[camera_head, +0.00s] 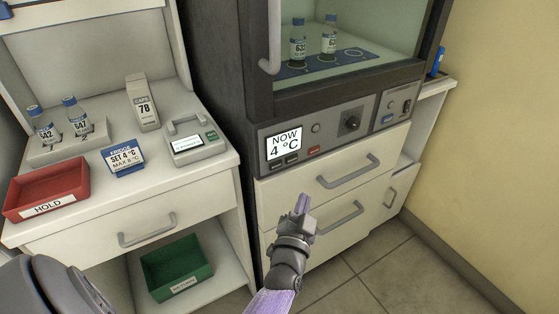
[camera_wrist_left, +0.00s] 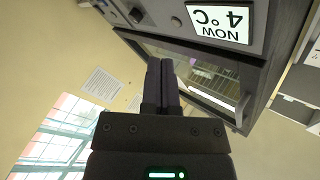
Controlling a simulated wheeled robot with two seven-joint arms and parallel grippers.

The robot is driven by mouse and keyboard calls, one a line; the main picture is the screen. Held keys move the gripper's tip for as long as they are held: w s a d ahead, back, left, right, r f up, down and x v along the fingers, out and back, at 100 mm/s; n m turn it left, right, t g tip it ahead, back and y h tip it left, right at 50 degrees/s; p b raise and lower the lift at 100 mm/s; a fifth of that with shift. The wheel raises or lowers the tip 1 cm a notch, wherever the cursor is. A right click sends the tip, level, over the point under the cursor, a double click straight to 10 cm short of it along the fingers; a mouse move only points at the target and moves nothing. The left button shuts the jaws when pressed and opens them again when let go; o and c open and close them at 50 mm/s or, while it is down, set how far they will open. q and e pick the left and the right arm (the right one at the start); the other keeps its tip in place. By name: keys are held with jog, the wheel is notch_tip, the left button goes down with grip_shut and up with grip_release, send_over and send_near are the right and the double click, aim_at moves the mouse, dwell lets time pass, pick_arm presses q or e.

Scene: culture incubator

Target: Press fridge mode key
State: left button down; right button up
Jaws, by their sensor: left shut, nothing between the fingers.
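The incubator's control panel (camera_head: 335,128) has a lit display (camera_head: 284,144) reading "NOW 4 °C". Two dark keys (camera_head: 285,162) sit just under the display, and a red key (camera_head: 313,150) is to their right. Their labels are too small to read, so I cannot tell which is the fridge mode key. My left gripper (camera_head: 303,200) is shut and empty, below the panel in the picture and in front of the drawers, apart from the keys. In the left wrist view the shut fingers (camera_wrist_left: 161,84) show below the upside-down display (camera_wrist_left: 222,22); no keys are clear there.
A glass-fronted chamber (camera_head: 360,35) with two bottles is above the panel; its door handle (camera_head: 274,35) is at left. Drawer handles (camera_head: 348,171) stick out below. The left bench holds a red HOLD tray (camera_head: 47,190), a blue-and-white FRIDGE card (camera_head: 123,157) and bottles.

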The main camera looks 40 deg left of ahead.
aim_at(276, 165)
pick_arm(q)
jog(key=shift+r, duration=0.2)
jog(key=w+a+b, duration=0.1)
jog(key=a, duration=0.1)
jog(key=w+a+b, duration=0.1)
jog(key=a, duration=0.2)
jog(key=w+a+b, duration=0.1)
jog(key=a, duration=0.2)
jog(key=shift+w+f+b, duration=0.1)
jog(key=shift+w+b, duration=0.1)
jog(key=shift+b, duration=0.1)
jog(key=shift+a, duration=0.1)
dwell(0.6)
